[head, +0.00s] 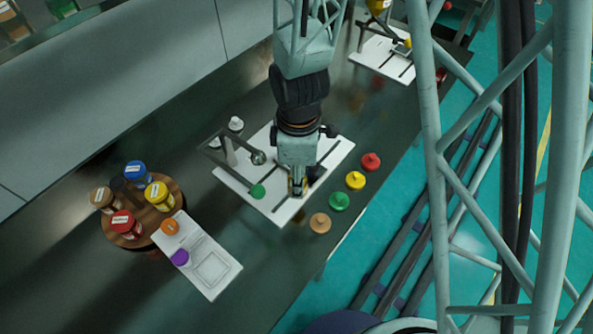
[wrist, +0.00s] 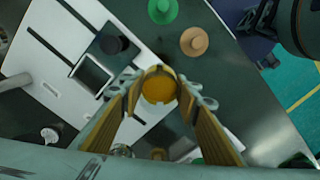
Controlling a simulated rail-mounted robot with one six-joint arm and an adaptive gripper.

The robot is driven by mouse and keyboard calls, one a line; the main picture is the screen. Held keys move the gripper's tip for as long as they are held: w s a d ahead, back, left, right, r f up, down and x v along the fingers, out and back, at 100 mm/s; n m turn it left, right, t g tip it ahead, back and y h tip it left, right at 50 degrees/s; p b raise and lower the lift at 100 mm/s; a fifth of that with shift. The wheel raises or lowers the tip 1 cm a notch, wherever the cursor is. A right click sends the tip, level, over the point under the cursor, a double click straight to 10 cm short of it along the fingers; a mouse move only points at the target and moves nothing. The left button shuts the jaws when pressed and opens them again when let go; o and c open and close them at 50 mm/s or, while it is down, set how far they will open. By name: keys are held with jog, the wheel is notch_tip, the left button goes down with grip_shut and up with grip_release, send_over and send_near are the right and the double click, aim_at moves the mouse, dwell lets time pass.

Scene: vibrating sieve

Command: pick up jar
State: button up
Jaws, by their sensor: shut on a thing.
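My gripper (head: 296,192) is over the front part of a white base plate (head: 321,166) in the head view, pointing down. In the wrist view, its two fingers (wrist: 158,92) are closed on the sides of a small round jar (wrist: 158,86) with a yellow-orange top or contents. In the head view the jar is mostly hidden by my gripper. I cannot tell whether the jar touches the surface below.
A round wooden stand (head: 174,184) with several jars is at left, beside a white pad (head: 215,270) with orange and purple pieces. Knobbed red (head: 370,161), yellow (head: 355,180), green (head: 339,201) and tan (head: 320,223) pieces lie right of the plate. A metal stand (head: 229,150) rises behind.

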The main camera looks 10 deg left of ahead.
jog(key=shift+s, duration=0.25)
jog(key=shift+d, duration=0.1)
dwell(0.5)
jog(key=w+d+r+m, duration=0.1)
jog(key=w, duration=0.2)
jog(key=w+d+r+m, duration=0.1)
jog(key=w, duration=0.3)
jog(key=w+d+m, duration=0.1)
jog(key=w+m, duration=0.1)
jog(key=w, duration=0.2)
jog(key=shift+r, duration=0.4)
jog(key=w+d+r+m, duration=0.6)
jog(key=w+d+r, duration=0.2)
jog(key=w+d, duration=0.5)
jog(key=w+d+r+m, duration=0.6)
jog(key=w+d+r, duration=0.2)
jog(key=w+d, duration=0.4)
jog(key=shift+w+d+r, duration=0.2)
jog(key=shift+w+d, duration=0.15)
jog(key=shift+d, duration=0.65)
jog(key=shift+s, duration=0.1)
